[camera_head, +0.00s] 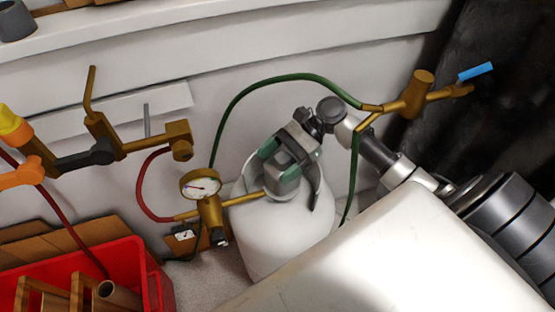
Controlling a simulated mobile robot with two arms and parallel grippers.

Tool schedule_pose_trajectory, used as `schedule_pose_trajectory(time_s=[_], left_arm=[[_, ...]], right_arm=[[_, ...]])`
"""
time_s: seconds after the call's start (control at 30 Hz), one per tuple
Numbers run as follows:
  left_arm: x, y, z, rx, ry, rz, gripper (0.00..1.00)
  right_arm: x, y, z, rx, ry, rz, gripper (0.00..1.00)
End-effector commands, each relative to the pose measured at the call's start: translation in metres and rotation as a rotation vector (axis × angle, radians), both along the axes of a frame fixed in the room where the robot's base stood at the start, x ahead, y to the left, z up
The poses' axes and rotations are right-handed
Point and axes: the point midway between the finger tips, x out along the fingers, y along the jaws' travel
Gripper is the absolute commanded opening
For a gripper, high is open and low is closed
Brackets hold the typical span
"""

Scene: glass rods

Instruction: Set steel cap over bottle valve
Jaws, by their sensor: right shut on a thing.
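The white gas bottle (277,240) stands upright against the wall, with a grey collar (322,192) around its top. My right gripper (288,160) reaches down over the bottle from the upper right. Its jaws, with green pads, are shut on the grey steel cap (286,182). The cap is over the bottle's top, inside the collar opening. The bottle valve is hidden behind the cap and gripper. I cannot tell whether the cap touches the bottle or is slightly above it. My left gripper is not in view.
A brass regulator with a gauge (200,184) sits left of the bottle. A green hose (262,82) arches behind my gripper to brass fittings (414,95). A red hose (140,190) hangs at left. A red crate (130,262) of wooden pieces stands lower left.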

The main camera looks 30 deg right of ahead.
Motion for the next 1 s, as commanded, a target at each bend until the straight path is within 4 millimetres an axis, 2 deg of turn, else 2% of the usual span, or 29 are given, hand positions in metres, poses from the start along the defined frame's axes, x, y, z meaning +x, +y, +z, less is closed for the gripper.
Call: schedule_pose_trajectory(time_s=[0.83,0.87,0.9,1.0], left_arm=[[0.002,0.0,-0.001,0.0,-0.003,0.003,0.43],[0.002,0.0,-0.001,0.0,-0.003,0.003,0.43],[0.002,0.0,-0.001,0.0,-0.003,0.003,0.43],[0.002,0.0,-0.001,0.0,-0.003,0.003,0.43]], right_arm=[[0.0,0.0,-0.011,0.001,0.0,0.0,0.52],[0.0,0.0,-0.011,0.001,0.0,0.0,0.84],[0.0,0.0,-0.011,0.001,0.0,0.0,0.9],[0.0,0.0,-0.011,0.001,0.0,0.0,0.91]])
